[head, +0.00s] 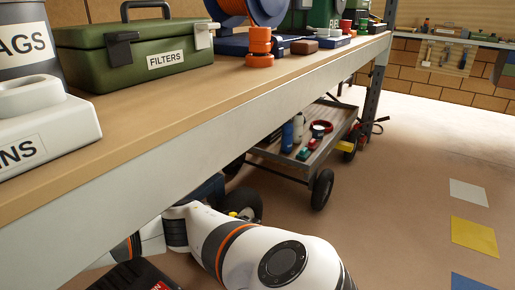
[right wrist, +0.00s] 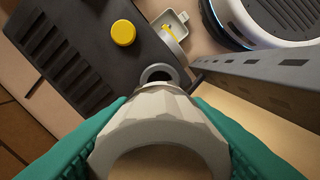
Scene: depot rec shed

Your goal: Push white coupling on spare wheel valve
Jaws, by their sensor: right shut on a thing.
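In the right wrist view the teal fingers of my right gripper (right wrist: 160,108) are shut on the white coupling (right wrist: 155,104), a faceted, pale grey-white ring with a wide open end facing the camera. Just past its far end shows a small dark grey ring (right wrist: 158,73); I cannot tell whether the two touch or whether this is the valve. No spare wheel can be made out for certain. In the head view a dark tyre (head: 243,202) shows partly behind my white arm. My left gripper is not in view.
The right wrist view shows a black ribbed unit (right wrist: 60,50) with a yellow cap (right wrist: 123,32) and a grey slotted post (right wrist: 260,78). In the head view a long shelf (head: 190,100) holds a green FILTERS box (head: 150,50). A loaded cart (head: 300,160) stands beyond; floor at right is open.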

